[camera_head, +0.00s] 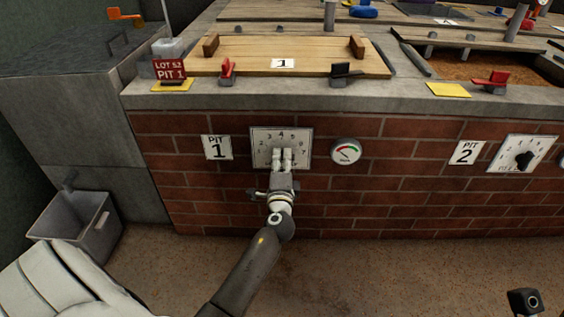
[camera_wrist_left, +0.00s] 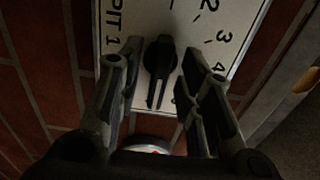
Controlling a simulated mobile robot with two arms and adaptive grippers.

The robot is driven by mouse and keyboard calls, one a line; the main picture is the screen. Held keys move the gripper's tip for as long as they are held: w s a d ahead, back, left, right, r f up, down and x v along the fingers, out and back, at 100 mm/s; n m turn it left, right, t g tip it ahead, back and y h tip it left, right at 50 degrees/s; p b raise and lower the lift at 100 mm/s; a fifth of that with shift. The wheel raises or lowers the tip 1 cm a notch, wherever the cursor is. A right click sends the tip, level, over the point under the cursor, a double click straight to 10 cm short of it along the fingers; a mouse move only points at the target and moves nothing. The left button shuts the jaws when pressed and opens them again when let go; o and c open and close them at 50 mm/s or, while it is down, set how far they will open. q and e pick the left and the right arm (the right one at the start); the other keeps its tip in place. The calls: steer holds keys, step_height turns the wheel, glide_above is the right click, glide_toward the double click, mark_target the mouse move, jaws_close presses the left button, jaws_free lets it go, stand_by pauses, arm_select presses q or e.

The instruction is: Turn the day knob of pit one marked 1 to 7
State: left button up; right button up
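The pit one day dial is a white plate (camera_head: 262,136) on the brick wall, with numbers in an arc above its middle. My left gripper (camera_head: 282,158) is in front of the plate and hides its knob in the head view. In the left wrist view the black knob (camera_wrist_left: 160,60) is between the two open fingers (camera_wrist_left: 161,70), with a visible gap on each side. The knob's narrow end points down in that view, towards the gauge side. I cannot tell which number it marks.
A round gauge (camera_head: 345,151) is just right of the dial, and a "PIT 1" sign (camera_head: 216,147) is left of it. The pit 2 dial (camera_head: 543,148) is farther right. A grey bin (camera_head: 80,222) stands on the floor at left. A stone ledge (camera_head: 300,98) overhangs above.

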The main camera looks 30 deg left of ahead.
arm_select(q)
steer(key=v, duration=1.2)
